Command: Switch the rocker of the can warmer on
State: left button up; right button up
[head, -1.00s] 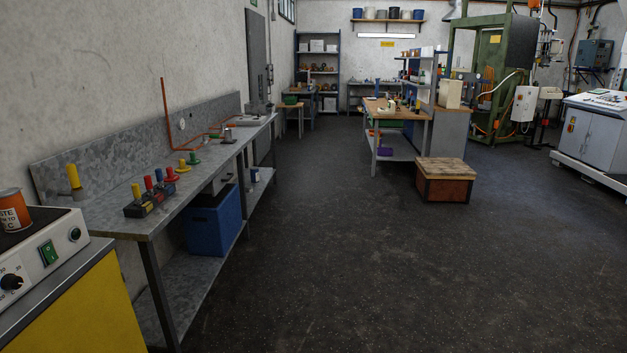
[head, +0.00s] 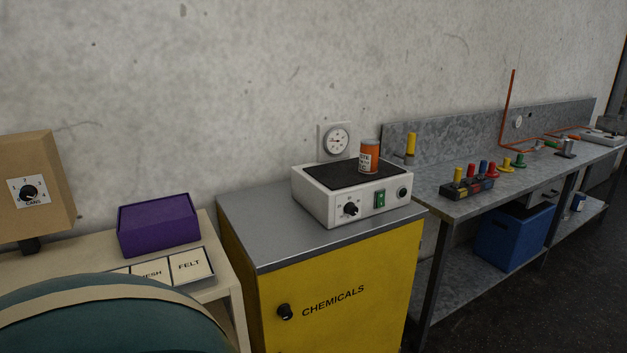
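The can warmer (head: 325,207) is a white box with a dark top plate, standing on the grey top of a yellow cabinet. Its green rocker (head: 380,199) is on the front panel, between a black dial (head: 351,209) and a small round black fitting (head: 403,193). I cannot tell the rocker's position at this size. An orange can (head: 369,157) with a white label stands on the plate's right part. Neither of my grippers shows in the head view.
The yellow chemicals cabinet (head: 331,302) carries the warmer. Left are a purple box (head: 158,224), labelled tiles (head: 190,264) and a cardboard-coloured box with a dial (head: 34,188). A rounded teal object (head: 105,318) fills the lower left foreground. Right is a grey bench (head: 462,205); dark floor lies beyond.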

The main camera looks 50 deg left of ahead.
aim_at(380, 201)
jog(key=u, duration=1.4)
